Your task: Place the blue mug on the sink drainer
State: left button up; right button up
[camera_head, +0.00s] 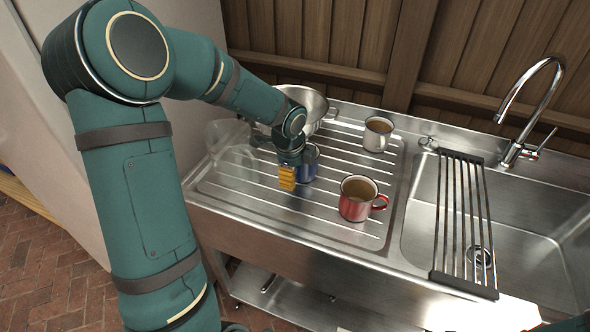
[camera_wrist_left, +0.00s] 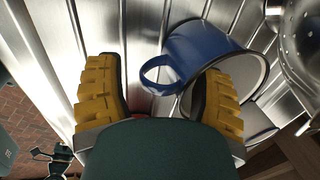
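The blue mug (camera_head: 308,165) stands on the ribbed steel sink drainer (camera_head: 325,222), partly hidden behind my left gripper (camera_head: 288,178) in the head view. In the left wrist view the blue mug (camera_wrist_left: 198,48) shows its handle and pale inside. My left gripper (camera_wrist_left: 160,98) has its two yellow fingers wide apart. The mug's handle shows between them, and the right-hand finger overlaps the mug's rim in the picture. I cannot tell whether they touch.
A red mug (camera_head: 356,207) and a white mug (camera_head: 376,140), both filled with brown liquid, stand on the drainer. A steel colander (camera_head: 308,104) is behind, and clear glassware (camera_head: 226,134) is at left. A slatted rack (camera_head: 440,245) spans the sink basin beside the faucet (camera_head: 512,150).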

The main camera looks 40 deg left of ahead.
pick_arm(q)
jog(key=shift+r, duration=0.35)
jog(key=p+v, duration=0.3)
jog(key=v, duration=0.8)
jog(key=shift+r, duration=0.35)
